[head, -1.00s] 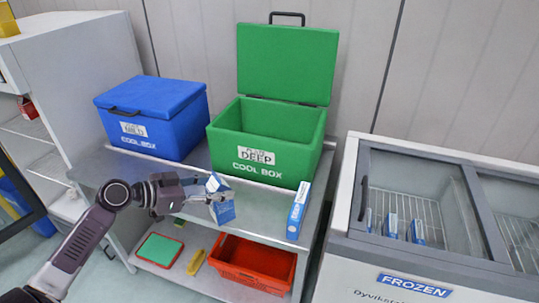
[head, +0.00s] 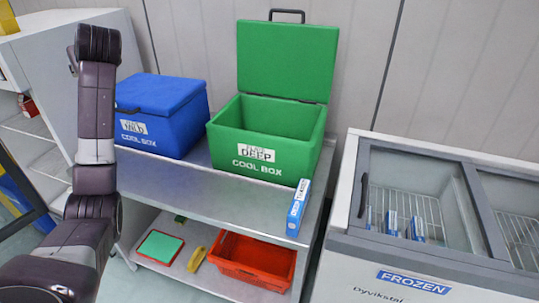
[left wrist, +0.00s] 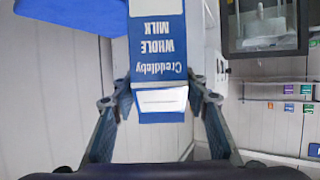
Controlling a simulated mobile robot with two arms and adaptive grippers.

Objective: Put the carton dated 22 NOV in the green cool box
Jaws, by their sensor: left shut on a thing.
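The green cool box (head: 222,146) stands on the steel bench with its lid raised, and no carton shows in the part of its inside that I see. My left gripper (left wrist: 160,101) is shut on a blue and white milk carton (left wrist: 157,48), which reads upside down in the left wrist view. No date shows on its visible side. In the head view my left arm is raised at the left, and neither its gripper nor the held carton shows. Another blue and white carton (head: 298,208) stands at the bench's right end. My right gripper is not in view.
A closed blue cool box (head: 185,128) stands left of the green one. The bench top (head: 190,180) is bare in front of them. A red basket (head: 255,281) sits on the lower shelf. A freezer (head: 350,250) at the right holds a few cartons (head: 391,222).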

